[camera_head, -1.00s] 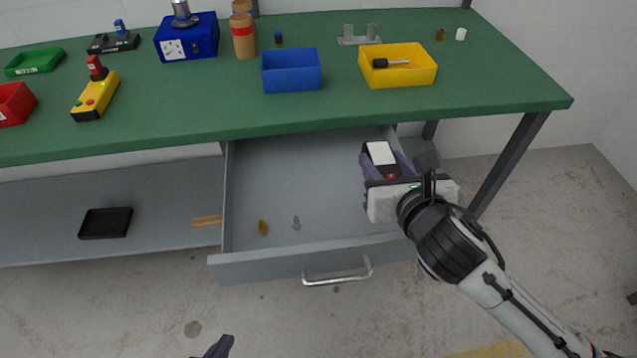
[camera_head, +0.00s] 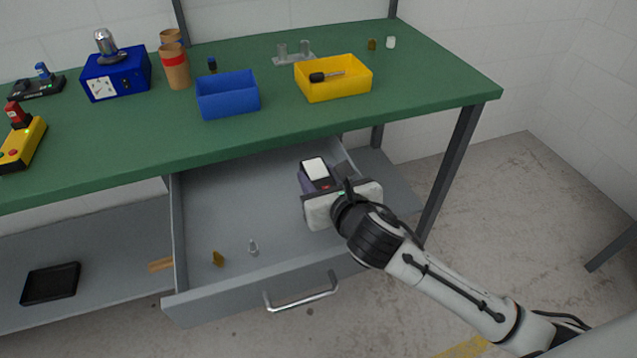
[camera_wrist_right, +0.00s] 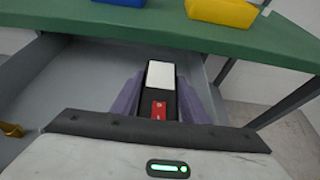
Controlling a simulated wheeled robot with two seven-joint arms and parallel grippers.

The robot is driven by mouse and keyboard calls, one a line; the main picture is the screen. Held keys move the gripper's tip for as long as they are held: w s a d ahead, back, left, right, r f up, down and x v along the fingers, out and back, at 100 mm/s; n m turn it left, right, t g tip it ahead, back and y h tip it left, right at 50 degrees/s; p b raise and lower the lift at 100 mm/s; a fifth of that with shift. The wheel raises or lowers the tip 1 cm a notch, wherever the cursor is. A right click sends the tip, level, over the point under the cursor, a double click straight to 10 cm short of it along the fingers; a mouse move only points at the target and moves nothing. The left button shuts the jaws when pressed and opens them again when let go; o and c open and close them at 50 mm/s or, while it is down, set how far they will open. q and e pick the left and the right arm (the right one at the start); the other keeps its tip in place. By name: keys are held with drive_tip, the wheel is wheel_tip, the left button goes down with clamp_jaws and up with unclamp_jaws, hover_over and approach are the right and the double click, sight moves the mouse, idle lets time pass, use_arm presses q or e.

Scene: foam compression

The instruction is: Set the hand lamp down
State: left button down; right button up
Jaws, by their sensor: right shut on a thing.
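The hand lamp (camera_head: 315,169) is a small dark block with a white panel and a red patch at its near end. My right gripper (camera_head: 318,182) is shut on it and holds it over the right part of the open grey drawer (camera_head: 217,201). In the right wrist view the lamp (camera_wrist_right: 160,76) sits between the purple fingers of my right gripper (camera_wrist_right: 160,95), its white panel facing up. Its underside is hidden, so I cannot tell if it touches the drawer floor. My left gripper is out of view.
The drawer holds a small brass piece (camera_head: 218,258) and a small grey piece (camera_head: 253,247) at its left front. Above it, the green bench (camera_head: 430,95) carries a blue bin (camera_head: 228,101) and a yellow bin (camera_head: 345,88). The drawer floor's middle is clear.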

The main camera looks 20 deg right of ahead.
drive_tip(key=shift+f, duration=0.55)
drive_tip(key=shift+f, duration=0.1)
drive_tip(key=shift+f, duration=0.5)
drive_tip(key=o, duration=1.2)
drive_tip(key=shift+r, duration=0.25)
drive_tip(key=v, duration=0.8)
drive_tip(key=p+v, duration=0.1)
drive_tip(key=v, duration=0.3)
drive_tip(key=shift+r, duration=0.35)
